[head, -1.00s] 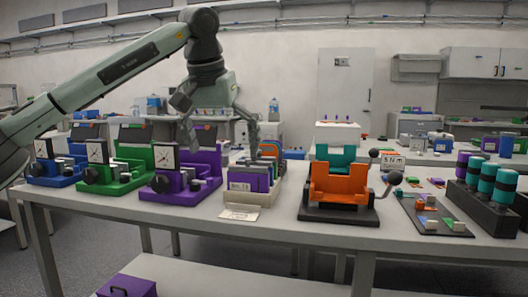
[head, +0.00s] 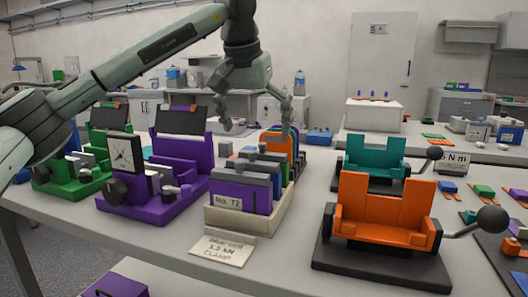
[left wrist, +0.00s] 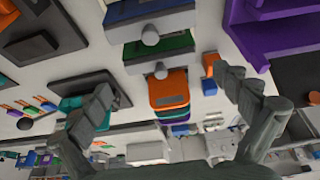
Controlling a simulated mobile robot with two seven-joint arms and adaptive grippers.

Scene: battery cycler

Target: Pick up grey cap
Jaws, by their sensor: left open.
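A cream tray (head: 245,222) holds a row of upright coloured blocks. The front one is a purple block (head: 240,198) marked No. 72. Grey caps (head: 243,178) lie along the tops of the front blocks. My left gripper (head: 256,125) is open and empty, fingers pointing down, above and behind the tray. In the left wrist view, its spread fingers (left wrist: 170,105) frame an orange-topped block (left wrist: 168,88). My right gripper is not in view.
Purple (head: 160,205) and green (head: 70,178) devices stand left of the tray. Orange (head: 380,215) and teal (head: 372,160) seat-like fixtures with ball-ended levers stand to its right. A label card (head: 222,250) lies in front.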

